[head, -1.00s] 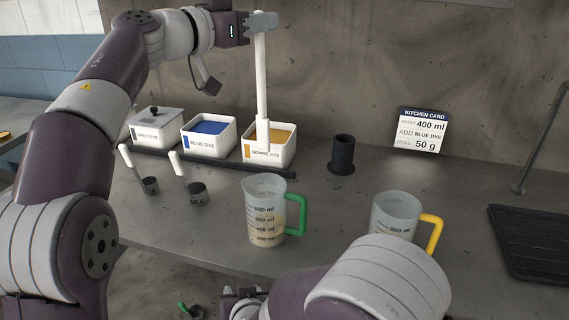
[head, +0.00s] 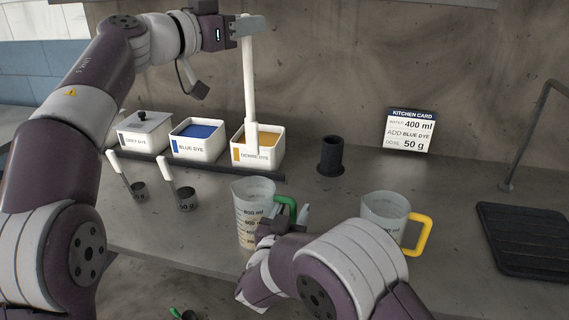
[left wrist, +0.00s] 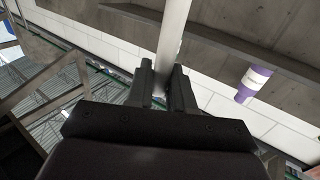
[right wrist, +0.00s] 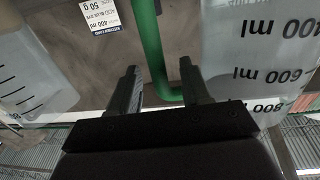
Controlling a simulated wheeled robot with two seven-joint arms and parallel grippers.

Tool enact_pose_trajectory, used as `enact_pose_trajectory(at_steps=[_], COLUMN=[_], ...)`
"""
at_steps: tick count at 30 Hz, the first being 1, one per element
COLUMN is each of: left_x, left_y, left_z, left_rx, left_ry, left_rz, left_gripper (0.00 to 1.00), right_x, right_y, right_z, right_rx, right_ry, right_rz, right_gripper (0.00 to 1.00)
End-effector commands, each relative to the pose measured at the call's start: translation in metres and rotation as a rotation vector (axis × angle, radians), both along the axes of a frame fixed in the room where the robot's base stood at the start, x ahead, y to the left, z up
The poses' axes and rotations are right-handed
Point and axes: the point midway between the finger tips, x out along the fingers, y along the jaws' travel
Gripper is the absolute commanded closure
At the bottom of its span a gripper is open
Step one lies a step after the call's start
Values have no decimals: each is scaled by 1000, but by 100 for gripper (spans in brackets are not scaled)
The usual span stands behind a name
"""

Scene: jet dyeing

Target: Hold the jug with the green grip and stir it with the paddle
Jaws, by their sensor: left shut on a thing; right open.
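The jug with the green grip (head: 250,210) stands upright on the counter, pale contents showing inside. Its green grip (head: 287,203) is partly hidden by my right gripper (head: 283,222). In the right wrist view the green grip (right wrist: 148,45) runs between the fingers of my right gripper (right wrist: 160,80), which are open and apart around it. The measuring-marked jug wall (right wrist: 262,70) is close on the right there. My left gripper (head: 240,30) is shut on the top of the white paddle (head: 249,85), which hangs upright in front of the ochre dye box. The paddle shaft (left wrist: 174,35) also shows in the left wrist view.
A jug with a yellow grip (head: 383,215) stands to the right. Grey, blue (head: 197,148) and ochre dye boxes (head: 268,158) line the back left, with two scoops (head: 186,195) in front.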

Motion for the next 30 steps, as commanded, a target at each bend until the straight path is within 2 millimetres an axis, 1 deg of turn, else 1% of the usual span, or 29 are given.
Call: enact_pose_trajectory(at_steps=[3, 10, 11, 12, 14, 15, 20, 27, 30], left_x=[0, 0, 0, 0, 0, 0, -2, -4, -2], left_y=[0, 0, 0, 0, 0, 0, 1, 2, 2], left_z=[0, 0, 0, 0, 0, 0, 1, -36, -45], left_rx=[0, 0, 0, 0, 0, 0, 0, 1, 1], left_ry=[0, 0, 0, 0, 0, 0, 0, 5, 3], left_rz=[0, 0, 0, 0, 0, 0, 0, 0, 3], left_gripper=[100, 100, 100, 100, 100, 100, 100, 100, 100], right_x=[8, 9, 9, 9, 9, 9, 9, 9, 8], right_y=[-3, -4, -3, -4, -3, -4, -4, -4, -3], right_z=[0, 0, 0, 0, 0, 0, 0, 0, 0], right_rx=[-2, -1, -1, -1, -1, -1, -1, -1, -1], right_ry=[1, 0, 0, 0, 0, 0, 0, 0, 0], right_rz=[0, 1, 1, 1, 1, 1, 1, 1, 1], right_gripper=[52, 52, 55, 68, 88, 100, 100, 100, 100])
